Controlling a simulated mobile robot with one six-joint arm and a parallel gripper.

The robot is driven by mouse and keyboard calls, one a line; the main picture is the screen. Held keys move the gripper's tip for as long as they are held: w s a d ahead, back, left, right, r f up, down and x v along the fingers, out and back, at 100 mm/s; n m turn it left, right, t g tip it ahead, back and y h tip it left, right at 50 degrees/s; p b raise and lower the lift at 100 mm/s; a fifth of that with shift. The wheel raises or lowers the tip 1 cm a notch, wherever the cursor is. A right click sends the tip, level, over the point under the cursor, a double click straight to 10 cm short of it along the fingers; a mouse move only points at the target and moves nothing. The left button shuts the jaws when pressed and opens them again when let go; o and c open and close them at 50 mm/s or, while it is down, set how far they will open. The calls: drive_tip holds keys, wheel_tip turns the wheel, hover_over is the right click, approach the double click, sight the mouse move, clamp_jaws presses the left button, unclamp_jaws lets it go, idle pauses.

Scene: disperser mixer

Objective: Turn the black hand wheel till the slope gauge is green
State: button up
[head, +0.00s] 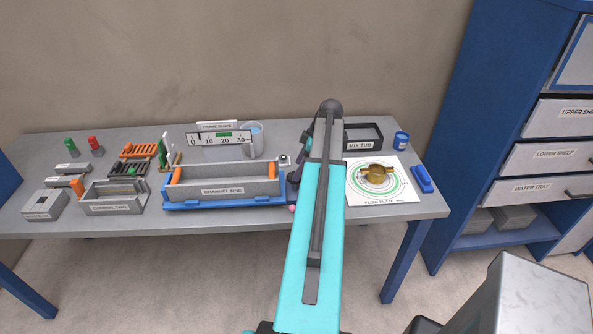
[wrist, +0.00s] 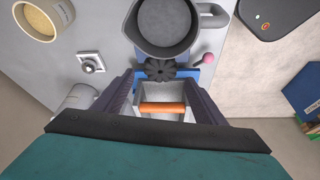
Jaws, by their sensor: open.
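The black hand wheel (wrist: 159,70) shows in the wrist view as a small lobed wheel at the end of the channel. My gripper (wrist: 160,82) is open, its two dark fingers spread either side of the wheel and the channel's end. I cannot tell whether they touch the wheel. In the head view my arm hides the wheel. The slope gauge (head: 205,140) is a white scale marked 0 to 30 behind the channel, with a short green band near 20. Its pointer is too small to read. The grey channel one (head: 222,190) sits in a blue frame (head: 195,204).
A grey jug (wrist: 165,25) stands close beyond the wheel, with a pink ball (wrist: 208,58) beside it. A small knob plate (wrist: 90,63) lies left. The mix tub (head: 363,138) and flow plate (head: 385,190) with a brass pot (head: 377,174) are right of my arm.

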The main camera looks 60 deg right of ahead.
drive_tip(key=shift+p+x, duration=0.55)
drive_tip(key=shift+x, duration=1.3)
drive_tip(key=shift+c, duration=0.5)
drive_tip(key=c, duration=0.9)
drive_tip(key=shift+c, duration=0.2)
drive_tip(key=shift+m+b, duration=0.4)
drive_tip(key=shift+b, duration=0.15)
drive_tip(key=m+h+b, duration=0.1)
drive_tip(key=m+b, duration=0.2)
drive_tip(key=shift+a+f, duration=0.1)
drive_tip(key=shift+m+h+b, duration=1)
drive_tip(key=shift+m, duration=0.9)
drive_tip(key=shift+r, duration=0.2)
